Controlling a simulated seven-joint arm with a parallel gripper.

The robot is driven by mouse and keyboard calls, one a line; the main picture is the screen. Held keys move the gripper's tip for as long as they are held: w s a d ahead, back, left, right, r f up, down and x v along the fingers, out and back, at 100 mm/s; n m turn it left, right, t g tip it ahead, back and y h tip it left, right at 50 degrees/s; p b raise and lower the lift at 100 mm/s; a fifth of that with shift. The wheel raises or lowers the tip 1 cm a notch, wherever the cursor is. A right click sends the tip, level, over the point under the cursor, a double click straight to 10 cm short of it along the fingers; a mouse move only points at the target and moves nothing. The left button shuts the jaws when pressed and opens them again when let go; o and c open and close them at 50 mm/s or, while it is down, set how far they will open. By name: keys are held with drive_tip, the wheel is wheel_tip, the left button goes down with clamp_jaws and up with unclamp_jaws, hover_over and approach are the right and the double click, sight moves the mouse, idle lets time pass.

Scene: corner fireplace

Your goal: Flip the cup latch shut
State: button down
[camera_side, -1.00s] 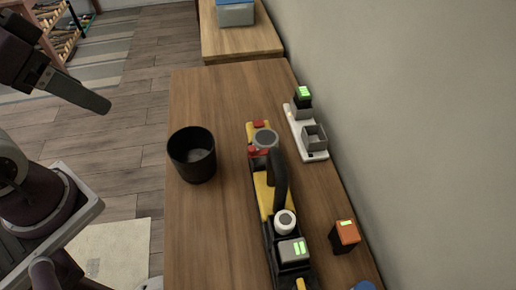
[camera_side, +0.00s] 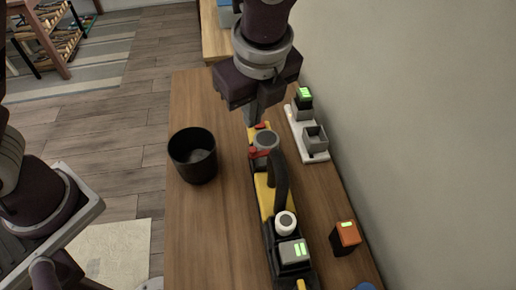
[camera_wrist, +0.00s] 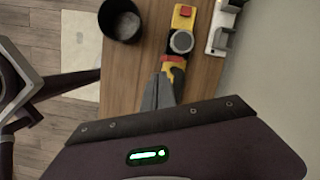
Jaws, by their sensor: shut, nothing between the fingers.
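A long yellow and black tool (camera_side: 264,195) lies on the wooden table, with a black handle and a grey round cup (camera_side: 265,140) near its far end. A red lever (camera_side: 259,153) sits beside the cup, and a red tab (camera_side: 260,127) is at the far tip. I cannot tell which red part is the cup latch. My gripper (camera_side: 256,121) is shut and empty, pointing down at the tool's far end, partly hiding it. I cannot tell whether it touches. In the wrist view, the fingers (camera_wrist: 159,88) point toward the tool, near the cup (camera_wrist: 181,42) and red tab (camera_wrist: 185,11).
A black open bin (camera_side: 193,157) stands left of the tool. A white charger dock (camera_side: 307,135) is on the right by the wall, with a green-lit battery (camera_side: 304,98) in it. An orange battery (camera_side: 346,236) stands nearer.

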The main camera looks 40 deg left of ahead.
drive_tip(key=shift+w+d+f+m, duration=0.15)
drive_tip(key=shift+d+f+m, duration=0.75)
drive_tip(key=shift+d+f, duration=0.3)
drive_tip(key=shift+a+f, duration=0.1)
approach(261, 151)
wheel_tip(261, 151, down, 5)
drive_tip(key=s, duration=0.2)
drive_tip(key=shift+a, duration=0.25)
